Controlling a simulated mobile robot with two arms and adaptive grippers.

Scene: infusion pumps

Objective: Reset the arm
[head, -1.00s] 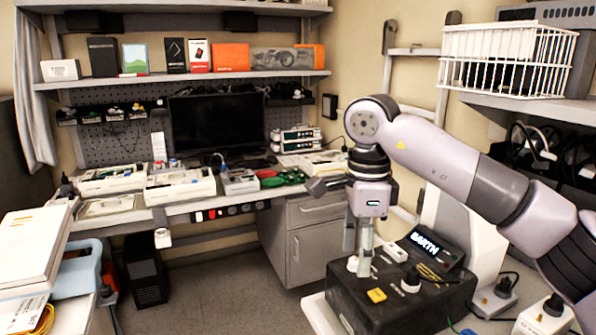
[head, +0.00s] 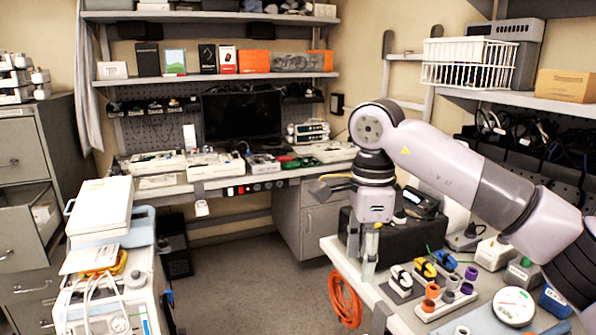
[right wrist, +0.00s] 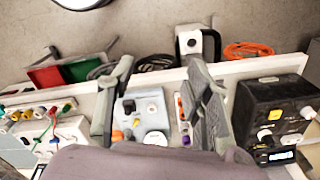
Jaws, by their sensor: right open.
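My right arm comes in from the right in the head view, bent at the elbow, with the wrist pointing down. My right gripper (head: 362,262) hangs near the left edge of the right-hand table (head: 345,258), in front of a black box (head: 400,238). In the right wrist view the gripper (right wrist: 155,105) has its two fingers well apart and nothing held between them. A light device with an orange knob (right wrist: 145,118) shows beyond and between the fingers. Whether the fingers touch anything is not clear. My left gripper is in no view.
The right-hand table holds several coloured connectors (head: 445,290), a round white gauge (head: 513,306) and small boxes. An orange cable coil (head: 345,300) hangs at its edge. A white cart (head: 110,300) stands left, by a grey cabinet (head: 25,150). The floor between is clear.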

